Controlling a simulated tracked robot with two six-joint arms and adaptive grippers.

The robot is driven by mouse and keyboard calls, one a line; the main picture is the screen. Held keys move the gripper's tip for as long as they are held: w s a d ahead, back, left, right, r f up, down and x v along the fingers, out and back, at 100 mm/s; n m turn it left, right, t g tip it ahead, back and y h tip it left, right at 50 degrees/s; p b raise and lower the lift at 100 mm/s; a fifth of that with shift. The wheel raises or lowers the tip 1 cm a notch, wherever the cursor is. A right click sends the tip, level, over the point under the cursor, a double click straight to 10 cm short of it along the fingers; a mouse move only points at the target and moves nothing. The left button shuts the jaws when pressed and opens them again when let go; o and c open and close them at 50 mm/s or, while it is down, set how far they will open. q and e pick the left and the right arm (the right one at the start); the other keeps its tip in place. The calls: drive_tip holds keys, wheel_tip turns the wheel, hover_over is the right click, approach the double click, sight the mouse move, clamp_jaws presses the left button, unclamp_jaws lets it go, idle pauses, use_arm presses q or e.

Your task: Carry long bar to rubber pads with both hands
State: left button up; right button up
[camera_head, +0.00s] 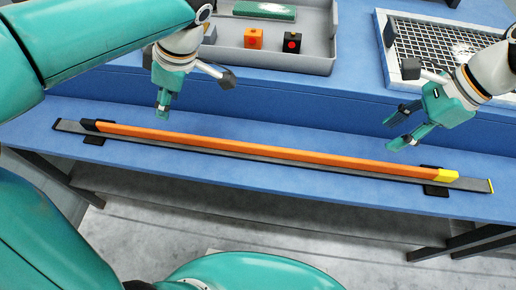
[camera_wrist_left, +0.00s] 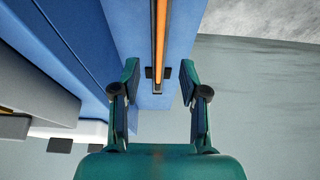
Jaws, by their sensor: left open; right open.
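The long bar (camera_head: 270,151) is orange, with a black left end and a yellow right end. It lies lengthwise along a dark grey strip on the blue table. Small black pads, left (camera_head: 94,140) and right (camera_head: 435,190), show at the strip's front edge near the bar's ends. My left gripper (camera_head: 163,106) is open and empty above the bar, towards its left end. In the left wrist view the bar (camera_wrist_left: 161,35) lies beyond and between the open fingers. My right gripper (camera_head: 393,133) is open and empty, above and behind the bar's right part.
A raised blue ledge (camera_head: 300,105) runs behind the bar. On it stand a grey tray (camera_head: 325,65) with an orange block (camera_head: 254,38), a black block (camera_head: 291,43) and a green piece (camera_head: 264,11), and a wire-mesh tray (camera_head: 440,45). The table front beside the strip is clear.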

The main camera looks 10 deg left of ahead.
sight(351, 159)
use_arm(q)
drive_tip(key=x, duration=1.4)
drive_tip(key=shift+d, duration=0.1)
use_arm(e)
drive_tip(key=x, duration=1.4)
drive_tip(key=shift+r, duration=0.1)
use_arm(q)
drive_tip(key=shift+r, duration=0.1)
clamp_jaws()
use_arm(e)
clamp_jaws()
drive_tip(key=shift+r, duration=0.1)
